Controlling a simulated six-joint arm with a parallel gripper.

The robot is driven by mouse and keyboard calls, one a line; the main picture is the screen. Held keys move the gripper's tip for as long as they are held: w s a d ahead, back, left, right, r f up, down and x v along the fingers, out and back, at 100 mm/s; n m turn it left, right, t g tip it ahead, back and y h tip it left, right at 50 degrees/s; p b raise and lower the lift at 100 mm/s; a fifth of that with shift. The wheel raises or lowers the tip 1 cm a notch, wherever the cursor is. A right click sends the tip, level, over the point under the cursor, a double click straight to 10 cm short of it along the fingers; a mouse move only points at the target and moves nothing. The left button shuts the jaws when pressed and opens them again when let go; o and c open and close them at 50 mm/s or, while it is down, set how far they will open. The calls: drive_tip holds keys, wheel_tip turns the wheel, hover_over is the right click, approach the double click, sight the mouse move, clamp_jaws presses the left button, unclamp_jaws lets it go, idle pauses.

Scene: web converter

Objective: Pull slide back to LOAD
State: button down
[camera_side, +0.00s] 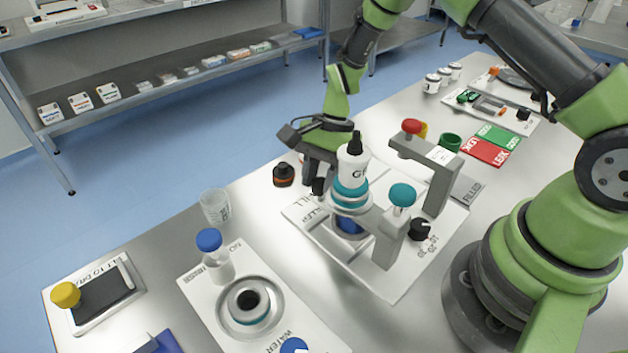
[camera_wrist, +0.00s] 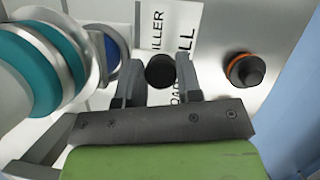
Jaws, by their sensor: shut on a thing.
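My gripper (camera_wrist: 160,76) is shut on a round black knob (camera_wrist: 160,71), which sits between its two grey fingers in the wrist view. I take this knob to be the slide's handle. In the side view my gripper (camera_side: 318,180) reaches down at the left edge of the white filler plate (camera_side: 390,285), and the knob is mostly hidden. A white bottle with a black nozzle (camera_side: 354,168) stands upright in a teal-ringed metal holder beside my gripper. Lettering on the plate reads FILLER and, partly covered, what looks like LOAD and FILL. The slide's exact position is hidden.
Grey brackets carry a teal knob (camera_side: 402,194) and a red knob (camera_side: 411,126) right of the bottle. A black-and-orange cap (camera_side: 284,174) and a clear cup (camera_side: 215,206) stand left of my gripper. A blue-capped bottle (camera_side: 214,256) stands at the front left.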

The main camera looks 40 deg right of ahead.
drive_tip(key=d, duration=0.6)
drive_tip(key=c, duration=1.1)
unclamp_jaws()
drive_tip(key=shift+o, duration=0.2)
drive_tip(key=v, duration=1)
drive_tip(key=shift+r, duration=0.1)
